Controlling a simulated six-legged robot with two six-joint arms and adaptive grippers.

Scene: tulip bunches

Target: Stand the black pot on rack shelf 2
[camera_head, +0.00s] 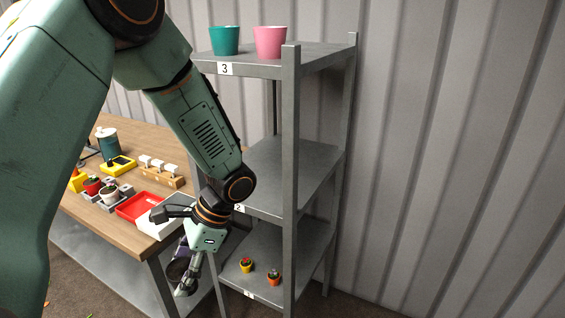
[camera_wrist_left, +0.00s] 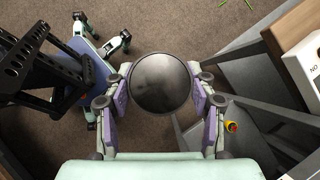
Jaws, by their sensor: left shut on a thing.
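The black pot (camera_wrist_left: 160,83) is round and dark. In the left wrist view it sits between the purple-padded fingers of my left gripper (camera_wrist_left: 160,98), which is shut on it. In the head view my left gripper (camera_head: 187,274) hangs low between the wooden table and the rack, its wrist in front of the rack's left side. My right gripper is not in view.
Top shelf 3 (camera_head: 320,56) holds a teal pot (camera_head: 224,41) and a pink pot (camera_head: 270,42). Bottom shelf 1 (camera_head: 310,240) holds two small potted plants. A grey front post (camera_head: 290,150) stands before the shelves. The table (camera_head: 125,222) carries a red tray (camera_head: 138,206).

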